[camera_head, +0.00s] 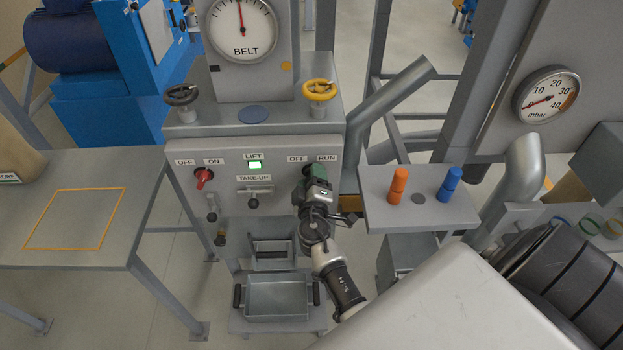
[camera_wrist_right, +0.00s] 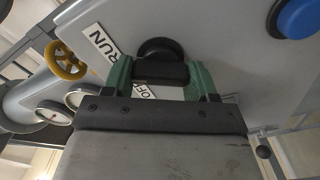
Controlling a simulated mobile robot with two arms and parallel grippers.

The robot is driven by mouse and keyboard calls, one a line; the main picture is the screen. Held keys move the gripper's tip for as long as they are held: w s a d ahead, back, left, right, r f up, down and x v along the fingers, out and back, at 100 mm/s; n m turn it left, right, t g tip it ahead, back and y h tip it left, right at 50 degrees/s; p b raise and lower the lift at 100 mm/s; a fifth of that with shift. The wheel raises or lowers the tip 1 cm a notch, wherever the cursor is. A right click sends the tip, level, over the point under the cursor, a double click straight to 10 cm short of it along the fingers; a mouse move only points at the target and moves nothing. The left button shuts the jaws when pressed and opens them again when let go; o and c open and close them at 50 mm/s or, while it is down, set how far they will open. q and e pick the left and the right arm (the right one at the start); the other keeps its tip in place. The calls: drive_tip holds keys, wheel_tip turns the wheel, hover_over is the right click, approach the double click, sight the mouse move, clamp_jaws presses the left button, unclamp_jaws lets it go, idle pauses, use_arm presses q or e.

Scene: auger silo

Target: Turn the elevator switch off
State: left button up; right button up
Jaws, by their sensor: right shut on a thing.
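The grey control panel (camera_head: 240,205) faces me. At its right is a black rotary knob (camera_wrist_right: 160,68) under the labels OFF and RUN. My right gripper (camera_head: 313,178) reaches up to it. In the right wrist view its green fingers (camera_wrist_right: 160,80) stand on both sides of the knob and are shut on it. The gripper hides most of the knob in the head view, and I cannot tell its setting. A red switch (camera_head: 204,178) sits at the panel's left under OFF and ON. Between them a lamp (camera_head: 254,164) labelled LIFT is lit pale green. My left gripper is not in view.
A take-up lever (camera_head: 254,195) is mid-panel. A yellow handwheel (camera_head: 319,91) and a black handwheel (camera_head: 182,95) stand on top. A shelf (camera_head: 430,215) with orange and blue pegs juts out at right. Metal trays (camera_head: 278,307) sit below.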

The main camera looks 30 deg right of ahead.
drive_tip(key=shift+n+b, duration=0.35)
drive_tip(key=shift+n, duration=0.95)
drive_tip(key=n, duration=0.2)
drive_tip(key=shift+n, duration=0.4)
drive_tip(key=n, duration=0.3)
drive_tip(key=shift+n, duration=1.7)
drive_tip(key=o, duration=0.9)
drive_tip(key=shift+w+f, duration=0.1)
